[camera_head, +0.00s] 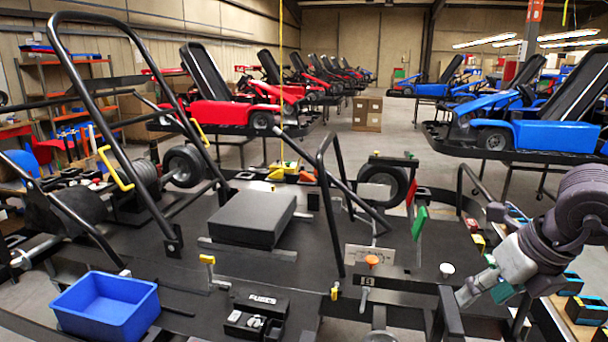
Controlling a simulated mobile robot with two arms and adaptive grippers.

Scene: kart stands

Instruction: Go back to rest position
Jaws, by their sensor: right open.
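My right gripper (480,290) is at the lower right, at the end of my grey arm coming in from the right edge. Its fingers are apart and point down and left over the right edge of the black kart frame (300,262). I see nothing held between them; a small teal patch shows by one finger. My left gripper is not in view.
A blue bin (105,305), a fuse box (257,312) and a black seat block (250,217) sit on the kart. Upright black bars (330,205) rise from it. Small boxes (585,310) stand below my right arm. Red and blue karts fill the background.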

